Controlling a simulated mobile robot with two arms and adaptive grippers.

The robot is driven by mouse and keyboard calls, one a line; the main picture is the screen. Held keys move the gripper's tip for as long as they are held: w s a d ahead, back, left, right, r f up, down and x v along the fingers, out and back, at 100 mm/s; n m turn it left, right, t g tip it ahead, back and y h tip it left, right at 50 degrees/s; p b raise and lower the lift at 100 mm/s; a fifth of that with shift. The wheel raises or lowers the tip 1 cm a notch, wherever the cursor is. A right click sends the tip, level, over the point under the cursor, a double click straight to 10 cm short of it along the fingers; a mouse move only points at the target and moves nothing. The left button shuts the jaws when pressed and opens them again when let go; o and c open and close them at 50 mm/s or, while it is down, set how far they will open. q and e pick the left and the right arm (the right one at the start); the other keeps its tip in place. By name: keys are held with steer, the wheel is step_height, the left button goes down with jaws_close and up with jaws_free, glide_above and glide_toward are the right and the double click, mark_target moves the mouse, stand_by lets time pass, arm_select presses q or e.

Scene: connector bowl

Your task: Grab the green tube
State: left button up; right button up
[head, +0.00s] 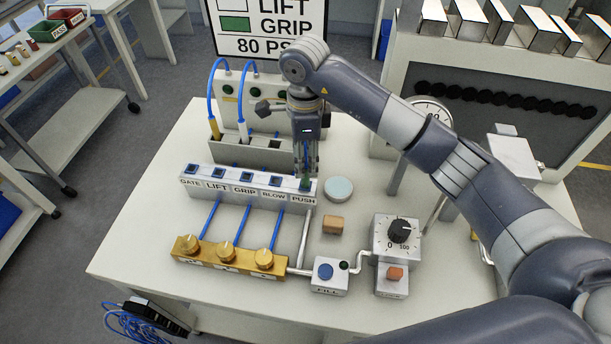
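My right gripper (307,174) points straight down at the right end of the white port block (246,193), over the port labelled PUSH. A small bit of green (306,184) shows at the fingertips by that port, and it may be part of the green tube. The fingers hide most of it, and I cannot tell whether they are closed on it. The other labelled ports, GATE, LIFT, GRIP and BLOW, show dark blue square openings. My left gripper is not in view.
A grey rack (247,152) behind the block holds blue hoses with a yellow end (215,128) and a white end. A gold manifold (229,256), a round pale disc (339,188), a wooden block (333,225) and a dial box (397,237) stand nearby. The table's left front is clear.

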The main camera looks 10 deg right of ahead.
mark_target(306, 165)
step_height(306, 165, down, 4)
steer(key=p, duration=0.2)
steer(key=shift+d+p, duration=0.1)
steer(key=shift+p, duration=0.3)
steer(key=shift+f, duration=0.45)
steer(key=shift+w+f, duration=0.1)
steer(key=shift+w, duration=0.05)
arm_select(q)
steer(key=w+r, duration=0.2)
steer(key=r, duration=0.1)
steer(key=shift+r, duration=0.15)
arm_select(e)
jaws_close()
